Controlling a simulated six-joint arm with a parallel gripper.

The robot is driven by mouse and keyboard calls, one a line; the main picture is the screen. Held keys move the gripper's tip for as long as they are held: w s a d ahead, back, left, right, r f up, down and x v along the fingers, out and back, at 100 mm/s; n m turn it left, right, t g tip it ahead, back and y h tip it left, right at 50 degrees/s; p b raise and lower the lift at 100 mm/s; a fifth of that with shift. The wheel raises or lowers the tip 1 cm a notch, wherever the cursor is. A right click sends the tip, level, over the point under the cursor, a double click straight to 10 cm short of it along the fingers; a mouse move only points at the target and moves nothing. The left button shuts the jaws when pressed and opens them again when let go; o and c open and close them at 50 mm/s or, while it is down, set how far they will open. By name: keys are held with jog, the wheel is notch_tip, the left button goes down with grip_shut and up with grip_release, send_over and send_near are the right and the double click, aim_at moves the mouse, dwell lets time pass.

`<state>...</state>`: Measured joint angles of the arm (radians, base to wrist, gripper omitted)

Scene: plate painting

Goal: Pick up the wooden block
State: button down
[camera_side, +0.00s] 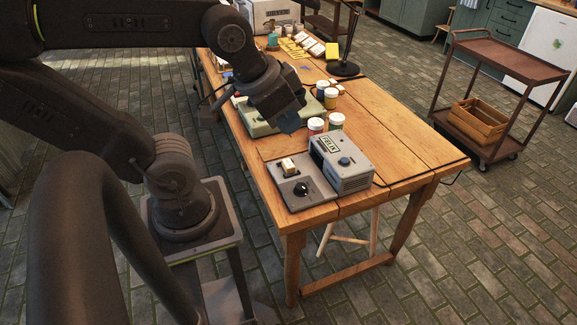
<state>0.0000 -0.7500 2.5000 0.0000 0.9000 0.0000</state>
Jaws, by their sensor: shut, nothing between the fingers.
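A small light block (288,164), which looks like the wooden block, sits on the flat grey base plate (317,193) of a device near the front left of the table. A dark knob (301,189) is just in front of it. My gripper (291,127) is shut and empty. It hangs above the table, up and behind the block in the picture, apart from it. The gripper hides part of the pale green case behind it.
The grey box (342,165) of the device stands right of the block. Several paint jars (316,125) stand behind it. A pale green case (258,124) lies behind my gripper. The wooden table (400,140) is clear at right. A trolley (500,62) stands farther right.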

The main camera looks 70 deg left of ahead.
jog(key=c, duration=1.8)
grip_release()
jog(key=o, duration=1)
jog(key=shift+o, duration=0.2)
jog(key=m+g+y, duration=0.4)
jog(key=m+g, duration=0.2)
jog(key=m, duration=1.2)
send_over(289, 163)
jog(key=d, duration=0.3)
jog(key=f, duration=2.5)
jog(key=shift+s+a+f, duration=0.1)
jog(key=shift+s+f, duration=0.1)
jog(key=shift+w+a+x, duration=0.1)
jog(key=shift+x, duration=1.45)
jog(key=shift+w+a+x, duration=0.1)
jog(key=shift+x, duration=1.4)
